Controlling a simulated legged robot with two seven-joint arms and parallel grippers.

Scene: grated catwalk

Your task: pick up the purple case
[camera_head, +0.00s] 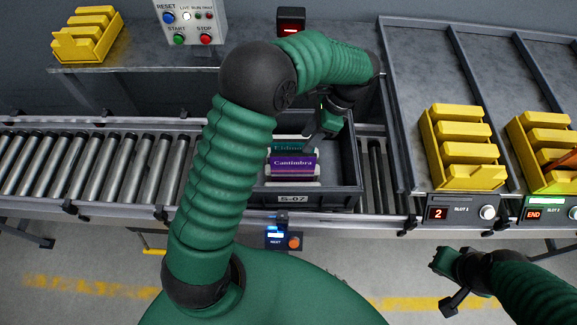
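The purple case (292,166), lettered "Cantimbra", lies in a dark grey tote (337,198) marked S-07 on the roller conveyor. A teal case (287,147) lies just behind it, partly hidden by my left arm and gripper. My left gripper (319,135) hangs over the tote, behind and to the right of the purple case. Its fingers look parted, with nothing seen between them; whether a finger touches a case is unclear. My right gripper (443,279) is at the lower right, away from the tote, its fingers apart and empty.
Metal rollers (75,160) run left of the tote. A yellow rack (460,148) stands in slot 1 at right, another yellow rack (545,145) in slot 2. A third yellow rack (88,36) and a button panel (190,22) are on the back shelf.

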